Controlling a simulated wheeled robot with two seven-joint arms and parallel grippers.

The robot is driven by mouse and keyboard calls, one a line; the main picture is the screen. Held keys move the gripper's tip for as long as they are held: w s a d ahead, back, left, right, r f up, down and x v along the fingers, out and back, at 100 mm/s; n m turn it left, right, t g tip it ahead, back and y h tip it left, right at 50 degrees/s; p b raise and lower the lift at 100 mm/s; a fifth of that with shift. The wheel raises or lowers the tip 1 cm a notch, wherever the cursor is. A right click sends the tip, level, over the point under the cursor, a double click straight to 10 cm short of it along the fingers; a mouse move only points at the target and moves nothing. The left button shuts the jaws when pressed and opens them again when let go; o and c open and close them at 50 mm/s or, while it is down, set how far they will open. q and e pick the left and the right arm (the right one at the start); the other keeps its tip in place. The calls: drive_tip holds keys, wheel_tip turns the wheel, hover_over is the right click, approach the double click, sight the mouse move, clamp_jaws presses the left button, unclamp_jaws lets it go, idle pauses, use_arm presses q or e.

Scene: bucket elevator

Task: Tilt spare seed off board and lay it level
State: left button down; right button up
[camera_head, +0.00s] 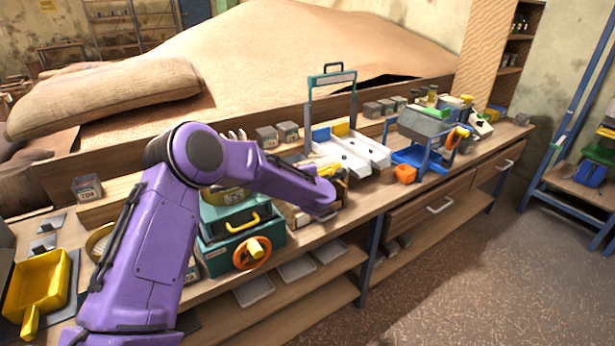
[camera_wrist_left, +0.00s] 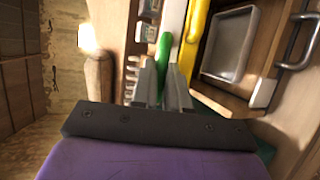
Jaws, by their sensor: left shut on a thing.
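My left gripper (camera_wrist_left: 163,88) shows in the wrist view, its two grey fingers shut on a narrow green piece (camera_wrist_left: 163,52) that sticks out beyond them. What this piece belongs to cannot be made out. A white strip (camera_wrist_left: 176,28) and a yellow strip (camera_wrist_left: 198,30) lie just beyond and beside it. In the head view my purple left arm reaches over the bench and its fingers are hidden. Loose tan seed (camera_head: 300,55) forms a large heap behind the bench. I cannot pick out the board or spare seed on it. My right gripper is not in view.
The bench holds a teal box (camera_head: 240,238) with an orange wheel (camera_head: 252,253), white trays (camera_head: 350,152), a blue-framed device (camera_head: 425,135) and a yellow scoop (camera_head: 40,285). Small grey boxes line the back. A grey tray (camera_wrist_left: 232,43) shows in the wrist view. Open floor lies at right.

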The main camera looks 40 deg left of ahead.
use_arm(q)
drive_tip(key=r, duration=0.1)
drive_tip(key=a+r+p, duration=0.1)
drive_tip(key=a+r, duration=0.1)
drive_tip(key=shift+w+r+h, duration=0.2)
drive_tip(key=shift+w+h, duration=0.2)
drive_tip(key=shift+w+a+r+g+p, duration=0.2)
drive_tip(key=shift+a+r+g+p, duration=0.1)
drive_tip(key=shift+a+r+p, duration=0.25)
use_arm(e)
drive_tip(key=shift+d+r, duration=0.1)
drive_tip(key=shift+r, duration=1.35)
use_arm(q)
drive_tip(key=shift+d+r, duration=0.1)
drive_tip(key=shift+r, duration=0.15)
drive_tip(key=c, duration=1.4)
unclamp_jaws()
drive_tip(key=shift+f, duration=0.15)
